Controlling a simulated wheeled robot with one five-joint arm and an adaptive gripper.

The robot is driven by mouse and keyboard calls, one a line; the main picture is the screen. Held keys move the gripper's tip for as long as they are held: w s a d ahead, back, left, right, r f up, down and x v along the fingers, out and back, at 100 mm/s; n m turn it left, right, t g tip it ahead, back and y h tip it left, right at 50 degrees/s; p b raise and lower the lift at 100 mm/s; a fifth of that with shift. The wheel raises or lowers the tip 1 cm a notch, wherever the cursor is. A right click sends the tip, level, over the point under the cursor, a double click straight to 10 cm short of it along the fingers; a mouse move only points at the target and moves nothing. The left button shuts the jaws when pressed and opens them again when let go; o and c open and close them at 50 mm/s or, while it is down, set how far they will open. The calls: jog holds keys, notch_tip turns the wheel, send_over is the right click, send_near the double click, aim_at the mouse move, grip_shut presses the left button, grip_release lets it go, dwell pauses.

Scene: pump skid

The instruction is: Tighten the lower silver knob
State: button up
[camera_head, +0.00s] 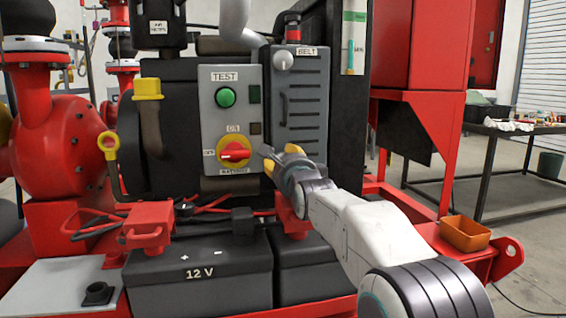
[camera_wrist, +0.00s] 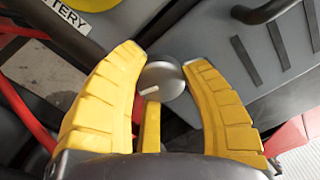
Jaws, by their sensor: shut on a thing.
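The lower silver knob (camera_wrist: 162,80) is a round metal knob with a white pointer mark, at the lower corner of the grey belt cover (camera_head: 307,100). My gripper (camera_wrist: 167,70) has yellow ribbed fingers, one on each side of this knob, and is shut on it. In the head view my gripper (camera_head: 278,158) reaches in from the lower right to the bottom of the cover and hides the lower knob. The upper silver knob (camera_head: 283,61) sits near the top of the cover, below the BELT label.
Left of the cover is a grey panel with a green TEST button (camera_head: 225,97) and a red and yellow battery switch (camera_head: 234,152). A black handle (camera_wrist: 265,12) stands out from the cover. The black 12 V battery (camera_head: 198,275) and red cables lie below.

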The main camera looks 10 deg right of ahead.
jog(key=c, duration=0.4)
jog(key=shift+n, duration=1.1)
jog(key=shift+r, duration=0.1)
jog(key=o, duration=1.2)
jog(key=shift+s, duration=0.1)
jog(key=s, duration=1.1)
jog(key=shift+s, duration=0.4)
